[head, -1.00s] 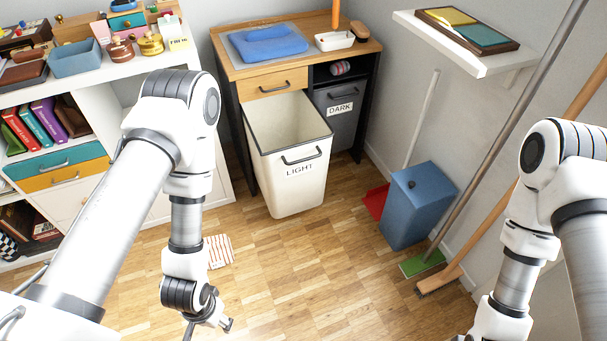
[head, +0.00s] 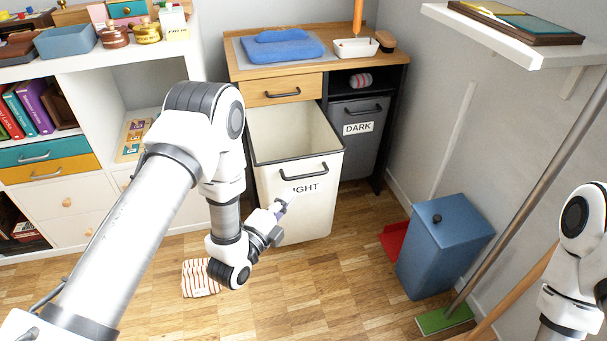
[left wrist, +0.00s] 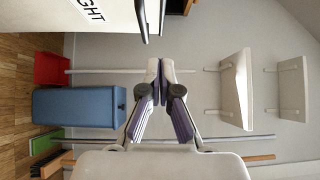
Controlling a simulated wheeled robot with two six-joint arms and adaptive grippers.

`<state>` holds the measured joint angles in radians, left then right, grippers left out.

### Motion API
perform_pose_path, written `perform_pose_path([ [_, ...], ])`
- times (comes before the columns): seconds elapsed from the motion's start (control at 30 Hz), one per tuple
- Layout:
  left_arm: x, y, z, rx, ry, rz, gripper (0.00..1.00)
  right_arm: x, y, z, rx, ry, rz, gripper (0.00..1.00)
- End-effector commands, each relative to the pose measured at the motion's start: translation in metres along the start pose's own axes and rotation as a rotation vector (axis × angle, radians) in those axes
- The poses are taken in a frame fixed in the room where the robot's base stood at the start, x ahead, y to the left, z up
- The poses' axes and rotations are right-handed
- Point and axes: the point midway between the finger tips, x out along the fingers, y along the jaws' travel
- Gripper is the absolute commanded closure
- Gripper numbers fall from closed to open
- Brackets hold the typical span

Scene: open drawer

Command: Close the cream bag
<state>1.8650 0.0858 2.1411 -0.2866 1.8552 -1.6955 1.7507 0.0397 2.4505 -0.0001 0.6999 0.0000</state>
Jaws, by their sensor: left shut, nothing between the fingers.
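The cream bag (head: 300,215), labelled LIGHT, is a tall open-topped bin pulled out from the cabinet (head: 365,60). Its dark handle (head: 309,172) is on the front, above the label. My left gripper (head: 281,207) is shut and empty, in front of the bag's face and below the handle in the head view, overlapping the label's left end. Whether it touches the bag cannot be told. In the left wrist view the shut fingers (left wrist: 160,82) are clear of the bag (left wrist: 85,18), which shows at the upper left. My right gripper is out of view.
A grey bag (head: 362,145) labelled DARK is in the cabinet to the right. A blue bin (head: 440,248) and red dustpan (head: 394,241) stand at the right, with long-handled tools beyond. A striped cloth (head: 199,278) lies on the floor. White shelving (head: 75,205) is at left.

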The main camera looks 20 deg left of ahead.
Motion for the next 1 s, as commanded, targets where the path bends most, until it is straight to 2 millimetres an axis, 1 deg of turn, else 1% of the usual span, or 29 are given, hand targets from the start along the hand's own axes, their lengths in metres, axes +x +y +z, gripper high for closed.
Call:
perform_pose_path([
  [0.43, 0.093, 0.003, 0.000, -0.001, 0.000, -0.002, 1.00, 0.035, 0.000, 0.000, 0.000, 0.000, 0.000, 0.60],
  [0.5, 0.101, 0.004, 0.013, -0.003, -0.004, -0.001, 1.00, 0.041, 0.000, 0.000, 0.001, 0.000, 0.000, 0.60],
  [0.6, 0.110, 0.003, 0.022, -0.002, -0.002, 0.001, 1.00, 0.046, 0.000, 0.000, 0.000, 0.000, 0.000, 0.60],
  [0.7, 0.116, 0.002, 0.027, -0.002, -0.002, 0.002, 1.00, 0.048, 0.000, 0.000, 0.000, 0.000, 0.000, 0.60],
  [1.0, 0.117, 0.000, 0.028, -0.002, -0.001, 0.004, 1.00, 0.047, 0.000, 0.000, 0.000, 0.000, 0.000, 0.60],
])
